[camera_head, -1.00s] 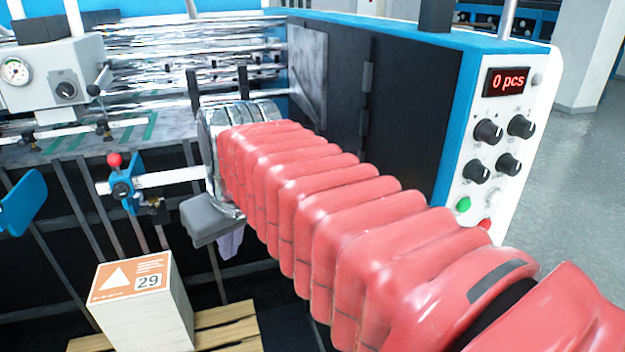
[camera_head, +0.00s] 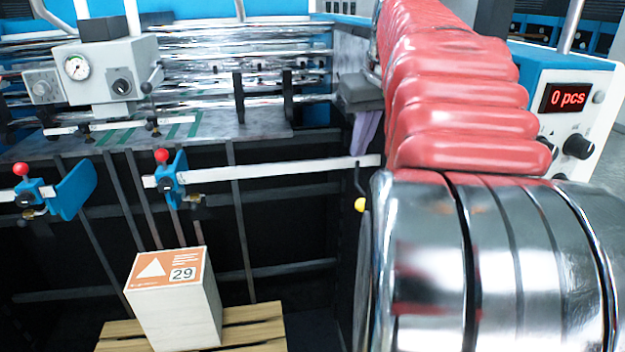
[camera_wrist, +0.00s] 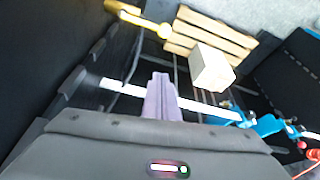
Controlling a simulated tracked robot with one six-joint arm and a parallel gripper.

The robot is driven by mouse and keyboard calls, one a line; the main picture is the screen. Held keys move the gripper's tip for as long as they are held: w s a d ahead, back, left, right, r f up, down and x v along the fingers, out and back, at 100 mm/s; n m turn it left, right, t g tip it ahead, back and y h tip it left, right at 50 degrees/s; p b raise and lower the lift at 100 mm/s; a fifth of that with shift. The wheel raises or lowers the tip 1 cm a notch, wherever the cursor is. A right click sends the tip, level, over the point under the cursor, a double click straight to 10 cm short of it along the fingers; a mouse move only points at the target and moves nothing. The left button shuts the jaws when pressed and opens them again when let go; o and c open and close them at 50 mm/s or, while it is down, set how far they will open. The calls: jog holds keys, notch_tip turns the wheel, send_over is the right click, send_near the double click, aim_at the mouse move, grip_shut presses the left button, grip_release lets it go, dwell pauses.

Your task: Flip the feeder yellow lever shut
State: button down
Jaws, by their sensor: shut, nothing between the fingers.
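The yellow lever shows in the head view only as a small round yellow knob (camera_head: 360,205), beside the dark side panel and partly behind my arm. In the wrist view the yellow lever (camera_wrist: 138,18) is a long bar with a rounded end, at the top left. My gripper (camera_wrist: 160,82) has purple fingers, shut and empty, pointing down past a white rail. The lever lies beyond the fingertips and is apart from them. In the head view my gripper (camera_head: 366,140) hangs above the knob, in front of the machine's right end.
A white rail (camera_head: 270,169) with blue red-knobbed clamps (camera_head: 170,178) crosses the feeder front, close to my fingers. A paper stack marked 29 (camera_head: 180,300) sits on a wooden pallet (camera_head: 250,325) below. The counter panel (camera_head: 568,97) stands at the right.

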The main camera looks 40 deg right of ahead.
jog(key=shift+f, duration=0.1)
notch_tip(320, 180, down, 10)
jog(key=shift+s, duration=0.2)
dwell(0.8)
jog(key=shift+a, duration=0.1)
jog(key=shift+a, duration=0.1)
jog(key=shift+a, duration=0.1)
jog(key=shift+s+n, duration=0.2)
jog(key=shift+n, duration=0.1)
